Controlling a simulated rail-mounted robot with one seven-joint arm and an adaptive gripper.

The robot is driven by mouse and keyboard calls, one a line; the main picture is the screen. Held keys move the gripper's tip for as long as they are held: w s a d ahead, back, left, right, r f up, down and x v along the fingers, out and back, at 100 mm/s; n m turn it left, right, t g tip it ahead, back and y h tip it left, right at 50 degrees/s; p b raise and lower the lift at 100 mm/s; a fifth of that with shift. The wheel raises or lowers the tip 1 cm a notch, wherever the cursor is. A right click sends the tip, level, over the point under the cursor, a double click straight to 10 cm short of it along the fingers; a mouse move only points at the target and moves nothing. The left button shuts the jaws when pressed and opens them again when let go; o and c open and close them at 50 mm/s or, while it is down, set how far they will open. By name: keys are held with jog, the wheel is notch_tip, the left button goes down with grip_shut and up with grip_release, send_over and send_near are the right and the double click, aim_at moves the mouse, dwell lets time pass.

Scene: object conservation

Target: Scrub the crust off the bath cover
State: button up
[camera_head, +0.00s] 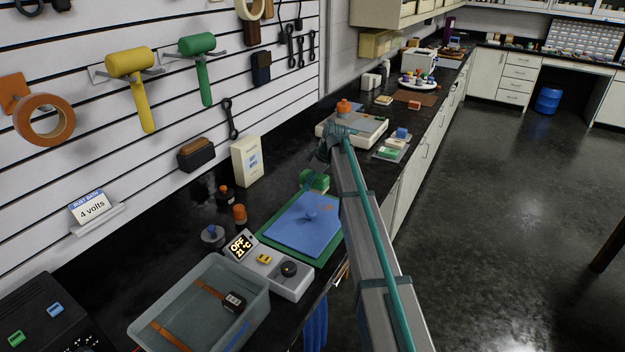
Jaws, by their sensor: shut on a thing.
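The bath cover (300,229) is a flat blue panel with a round blue knob (310,214). It lies on a green mat (270,241) on the black bench. A small brownish patch, probably the crust (327,208), shows near its right edge. My gripper (315,174) is at the cover's far end, reached by my arm from the lower right. It is shut on a green block (319,183), which looks like a scrubber. The fingers are small and partly hidden, and I cannot tell whether the block touches the cover.
An open clear bath (258,300) with brown strips and a dark block stands at the front left. A control unit (278,271) reading OFF, 21 °C sits between bath and cover. Orange- and grey-topped jars and a white box (247,161) stand by the wall. A balance-like device (368,132) is beyond.

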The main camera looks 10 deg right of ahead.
aim_at(310, 200)
notch_tip(310, 200, down, 6)
jog(key=shift+r+b, duration=0.1)
jog(key=shift+b, duration=0.9)
jog(key=shift+s+d+f, duration=0.1)
jog(key=shift+d+f, duration=0.1)
jog(key=shift+f, duration=0.2)
jog(key=shift+s+d, duration=1.05)
jog(key=shift+d, duration=0.35)
jog(key=shift+s+d, duration=1.05)
jog(key=shift+d, duration=0.3)
jog(key=shift+c, duration=0.5)
jog(key=shift+w+a, duration=1.15)
jog(key=shift+a, duration=0.3)
jog(key=shift+w+a, duration=1.15)
jog(key=shift+a, duration=0.3)
jog(key=shift+r+p, duration=1.5)
jog(key=shift+r, duration=2.6)
jog(key=shift+d, duration=0.1)
